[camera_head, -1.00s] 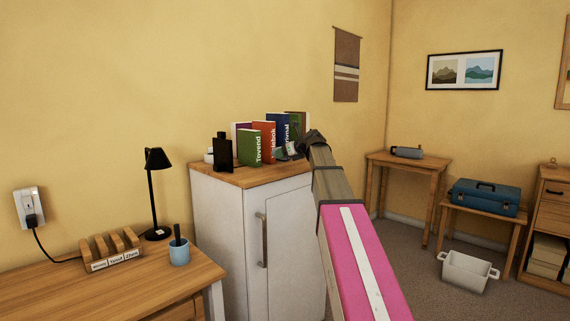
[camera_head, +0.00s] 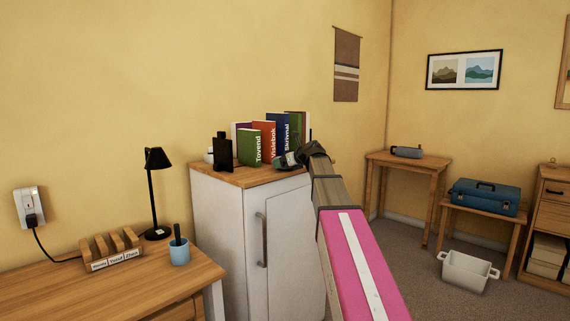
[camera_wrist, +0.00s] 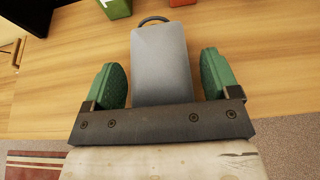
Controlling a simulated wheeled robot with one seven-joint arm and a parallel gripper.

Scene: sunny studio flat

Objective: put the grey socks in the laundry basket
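No socks can be made out for certain. My gripper (camera_head: 291,158) is at the right end of the white cabinet's wooden top, in front of the books. In the wrist view my gripper (camera_wrist: 162,78) is open, with a green pad on either side of a smooth grey thing with a dark loop (camera_wrist: 162,60). Gaps show between it and both pads; I cannot tell whether it is the socks. A grey roll-shaped thing (camera_head: 406,152) lies on the far wooden table. A white two-handled tub (camera_head: 467,271), possibly the laundry basket, stands on the floor at right.
Several books (camera_head: 270,142) and a black bottle (camera_head: 221,150) stand on the cabinet (camera_head: 229,232). A desk with a black lamp (camera_head: 156,190) and blue cup (camera_head: 179,251) is at left. A blue toolbox (camera_head: 485,197) sits on a low table. Carpet near the tub is clear.

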